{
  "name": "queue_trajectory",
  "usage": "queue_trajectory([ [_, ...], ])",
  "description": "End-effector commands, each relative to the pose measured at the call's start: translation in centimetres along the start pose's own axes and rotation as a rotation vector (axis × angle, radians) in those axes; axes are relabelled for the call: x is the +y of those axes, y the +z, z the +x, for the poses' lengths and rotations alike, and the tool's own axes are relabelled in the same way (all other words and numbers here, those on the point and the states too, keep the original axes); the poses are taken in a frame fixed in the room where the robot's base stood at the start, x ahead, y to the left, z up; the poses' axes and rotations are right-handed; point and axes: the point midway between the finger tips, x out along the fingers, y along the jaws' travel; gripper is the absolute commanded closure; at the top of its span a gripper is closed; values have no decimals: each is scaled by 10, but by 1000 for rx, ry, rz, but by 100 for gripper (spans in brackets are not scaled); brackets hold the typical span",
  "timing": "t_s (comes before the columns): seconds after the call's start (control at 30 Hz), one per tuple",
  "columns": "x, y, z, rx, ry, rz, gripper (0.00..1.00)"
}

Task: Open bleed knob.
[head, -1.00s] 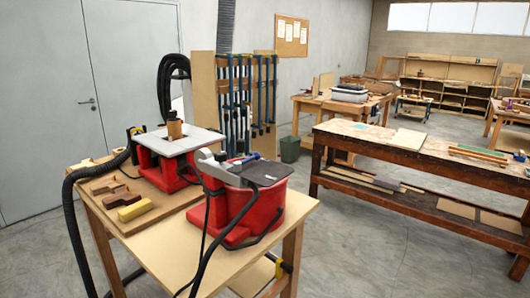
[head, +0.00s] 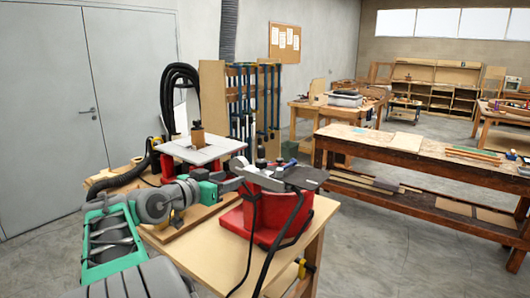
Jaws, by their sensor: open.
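I cannot make out a bleed knob in the head view. My grey and green arm reaches in from the lower left. Its end, my gripper (head: 233,184), is small at the left side of the nearer red machine (head: 277,214) and overlaps it in the picture. My gripper is open, but its fingers are hard to separate from the machine's grey parts. I cannot tell whether it touches anything. The nearer machine has a dark top plate (head: 306,177) with small dark and blue parts on it.
Both red machines stand on a light wooden table (head: 318,222); the farther one has a pale top (head: 200,148). A black hose (head: 122,178) lies at left and dark cables hang over the front. A long workbench (head: 400,150) stands right, with open floor between.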

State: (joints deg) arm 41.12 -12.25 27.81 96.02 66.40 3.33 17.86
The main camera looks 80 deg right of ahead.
Motion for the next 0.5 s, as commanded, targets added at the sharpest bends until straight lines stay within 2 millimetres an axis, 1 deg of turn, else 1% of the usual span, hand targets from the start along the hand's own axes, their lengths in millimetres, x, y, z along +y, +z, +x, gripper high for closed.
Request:
queue_trajectory([
  [0.03, 20, -16, 17, 62, 92, 20, 48],
  [0.1, 41, -34, 26, 130, 175, 40, 48],
  [0.13, 46, -39, 28, 149, 197, 44, 48],
  [0.27, 59, -50, 37, 175, 225, 53, 48],
  [0.5, 79, -62, 71, 177, 222, 61, 48],
])
